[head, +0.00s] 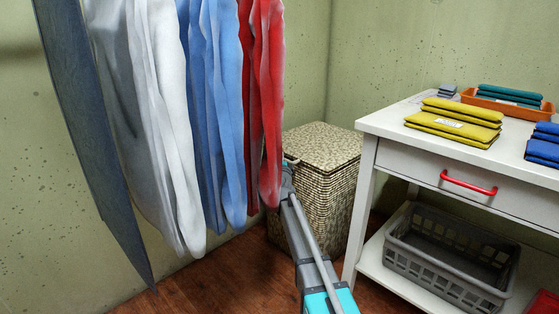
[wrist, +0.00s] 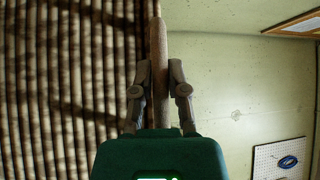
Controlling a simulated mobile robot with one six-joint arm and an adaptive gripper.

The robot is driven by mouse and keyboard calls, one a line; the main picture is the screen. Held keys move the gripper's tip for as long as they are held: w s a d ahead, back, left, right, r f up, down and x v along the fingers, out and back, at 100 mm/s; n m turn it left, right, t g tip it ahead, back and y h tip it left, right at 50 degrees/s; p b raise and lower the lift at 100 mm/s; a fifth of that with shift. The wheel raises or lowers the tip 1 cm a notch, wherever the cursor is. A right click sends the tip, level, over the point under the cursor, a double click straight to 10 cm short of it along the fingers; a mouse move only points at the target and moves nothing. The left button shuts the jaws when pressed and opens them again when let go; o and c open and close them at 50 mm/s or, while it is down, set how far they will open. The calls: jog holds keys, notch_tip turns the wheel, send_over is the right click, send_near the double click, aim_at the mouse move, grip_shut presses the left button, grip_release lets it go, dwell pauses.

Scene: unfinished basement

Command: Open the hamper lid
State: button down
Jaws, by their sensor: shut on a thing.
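The wicker hamper (head: 335,190) stands in the corner between the hanging clothes and the white table. Its woven lid (head: 325,143) lies level on top and looks closed. My gripper (head: 287,172) is at the left front edge of the lid, partly hidden by the red garment. In the wrist view my gripper (wrist: 159,70) has its two fingers closed on a brown strip at the lid's edge (wrist: 158,40). Ribbed wicker (wrist: 60,90) fills the left of that view.
White, blue and red clothes (head: 265,100) hang close to my arm on the left. The white table (head: 385,130) stands right of the hamper, with folded cloths (head: 455,120) on top and a grey basket (head: 445,262) on its shelf. Green walls back the corner.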

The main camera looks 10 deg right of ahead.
jog(key=shift+d+r+p, duration=0.45)
jog(key=shift+r+p, duration=0.05)
jog(key=shift+p, duration=0.05)
jog(key=shift+r, duration=0.2)
